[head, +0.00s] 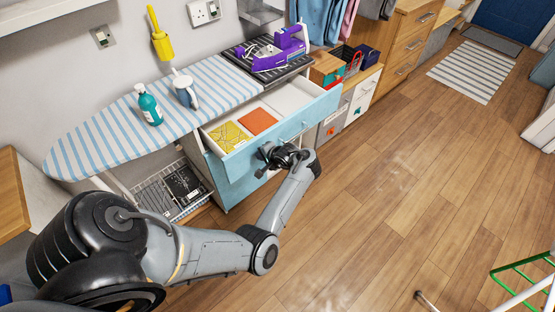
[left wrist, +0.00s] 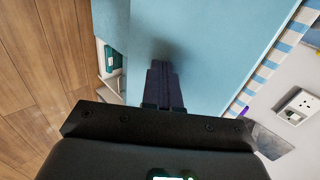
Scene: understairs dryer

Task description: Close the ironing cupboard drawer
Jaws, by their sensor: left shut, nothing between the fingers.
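The ironing cupboard drawer (head: 285,136) has a light blue front and stands pulled out under the striped ironing board top (head: 150,115). Inside it lie a yellow patterned item (head: 230,136), an orange item (head: 257,121) and something white. My left gripper (head: 264,160) is at the drawer's front face, below its upper edge. In the left wrist view the shut fingers (left wrist: 160,80) point at a plain light blue panel (left wrist: 200,40) and hold nothing. I cannot tell whether the fingertips touch it. My right gripper is not in view.
A wire rack (head: 170,190) sits below left. Wooden drawers (head: 405,45) stand further right. A green and white rack (head: 530,280) is at lower right. The wooden floor is mostly clear.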

